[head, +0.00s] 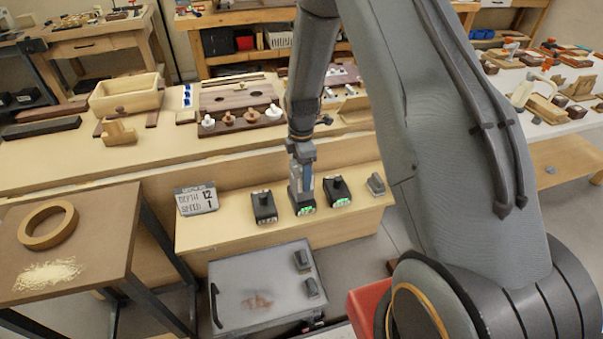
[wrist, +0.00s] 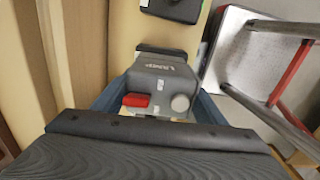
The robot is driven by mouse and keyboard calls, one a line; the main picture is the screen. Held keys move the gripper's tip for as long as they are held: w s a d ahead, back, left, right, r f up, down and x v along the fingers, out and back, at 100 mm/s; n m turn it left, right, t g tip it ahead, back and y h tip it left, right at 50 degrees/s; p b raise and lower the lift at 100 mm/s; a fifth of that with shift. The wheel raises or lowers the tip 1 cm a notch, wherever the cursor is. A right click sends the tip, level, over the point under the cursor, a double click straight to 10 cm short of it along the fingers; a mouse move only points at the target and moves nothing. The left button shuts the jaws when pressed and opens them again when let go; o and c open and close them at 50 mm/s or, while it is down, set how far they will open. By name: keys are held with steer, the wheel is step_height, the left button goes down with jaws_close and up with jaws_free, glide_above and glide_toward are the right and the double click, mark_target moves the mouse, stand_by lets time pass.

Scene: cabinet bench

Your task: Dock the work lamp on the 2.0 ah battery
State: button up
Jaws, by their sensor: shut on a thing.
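The work lamp (wrist: 162,78) is a grey body with lettering, a red button and a round pale knob, seen in the wrist view. My gripper (wrist: 158,103) is shut on it, a blue finger on each side. In the head view my gripper (head: 303,182) points down over the middle battery (head: 304,208), a black block with green lights. The lamp is mostly hidden there; I cannot tell if it touches or is seated on that battery. Two similar black batteries stand beside it, left (head: 264,207) and right (head: 338,191). Their capacity labels are too small to read.
A grey block (head: 376,184) lies at the shelf's right, and a sign (head: 196,200) stands at its left. Below, a grey lidded box (head: 250,285) bears two dark blocks (head: 302,260). The bench behind (head: 60,160) holds wooden pieces. The shelf front is clear.

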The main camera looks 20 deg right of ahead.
steer(key=shift+f, duration=0.55)
steer(key=o, duration=1)
steer(key=shift+r, duration=0.1)
steer(key=shift+r+p, duration=2.9)
steer(key=shift+r, duration=2.5)
steer(key=shift+s+r+m, duration=0.25)
steer(key=shift+r+m, duration=0.05)
steer(key=shift+r, duration=0.05)
steer(key=s+r+m+b, duration=0.1)
steer(key=s+r+m, duration=0.3)
steer(key=s+m, duration=0.2)
steer(key=s+r+m+t+b, duration=0.1)
steer(key=s+r+m, duration=0.3)
steer(key=s, duration=0.5)
steer(key=s+r+m+b, duration=0.1)
steer(key=s+r+m, duration=0.3)
steer(key=s+m, duration=0.3)
steer(key=shift+s+a+m+b, duration=0.1)
steer(key=shift+s+m+b, duration=0.2)
steer(key=shift+m+b, duration=0.1)
